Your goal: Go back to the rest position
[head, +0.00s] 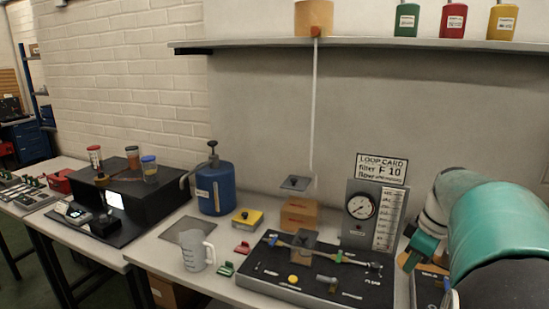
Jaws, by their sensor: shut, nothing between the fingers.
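My arm fills the right edge of the head view, with a large teal link close to the camera. Its small far end, with my gripper (411,259), shows beyond that link at the right end of the bench. My gripper is shut and empty, low beside the gauge panel (360,228). Its fingers are small and partly hard to make out.
A shelf (400,43) with coloured bottles runs above. A black stepped unit (125,195) stands left.

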